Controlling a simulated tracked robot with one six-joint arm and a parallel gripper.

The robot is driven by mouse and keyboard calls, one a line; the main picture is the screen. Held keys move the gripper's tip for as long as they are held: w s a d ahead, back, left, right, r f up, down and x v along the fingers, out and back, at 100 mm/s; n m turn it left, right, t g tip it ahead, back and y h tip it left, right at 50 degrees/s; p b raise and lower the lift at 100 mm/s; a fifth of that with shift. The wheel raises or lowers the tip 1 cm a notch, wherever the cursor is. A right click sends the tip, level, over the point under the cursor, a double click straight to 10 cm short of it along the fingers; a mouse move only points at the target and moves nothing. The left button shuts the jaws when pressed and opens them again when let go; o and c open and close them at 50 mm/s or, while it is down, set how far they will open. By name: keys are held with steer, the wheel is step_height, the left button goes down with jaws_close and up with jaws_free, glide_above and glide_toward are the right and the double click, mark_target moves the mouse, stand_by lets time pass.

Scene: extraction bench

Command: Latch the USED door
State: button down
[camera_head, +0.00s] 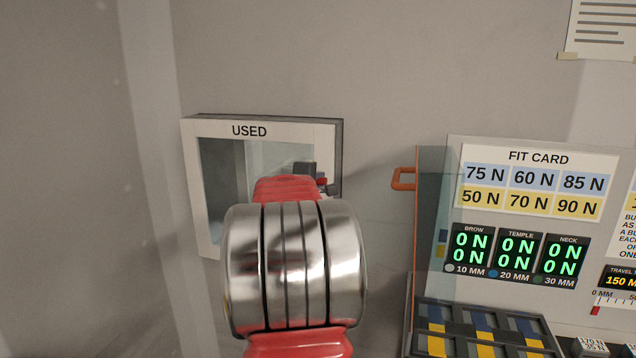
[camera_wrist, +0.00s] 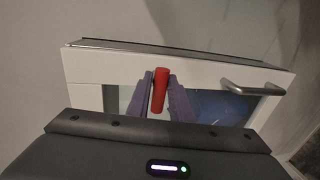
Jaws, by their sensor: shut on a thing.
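The USED door (camera_head: 290,130) is a white frame with a glass pane, set in a dark-edged box on the wall at centre left. It looks closed or nearly so. In the wrist view the white door frame (camera_wrist: 85,68) crosses the middle, with a grey metal pull handle (camera_wrist: 252,90) on it. My gripper (camera_wrist: 160,85) is shut on a red bar (camera_wrist: 160,90), which stands between its two purple-grey fingers in front of the door.
A tray with blue and yellow blocks (camera_head: 420,345) is at lower right. The wall between door and panel is bare.

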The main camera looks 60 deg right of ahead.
steer(key=shift+f, duration=0.25)
steer(key=c, duration=1.9)
jaws_free()
steer(key=shift+o, duration=1.4)
steer(key=shift+r, duration=0.15)
steer(key=shift+a, duration=0.1)
steer(key=v, duration=1.3)
steer(key=shift+a, duration=0.25)
steer(key=shift+s, duration=0.15)
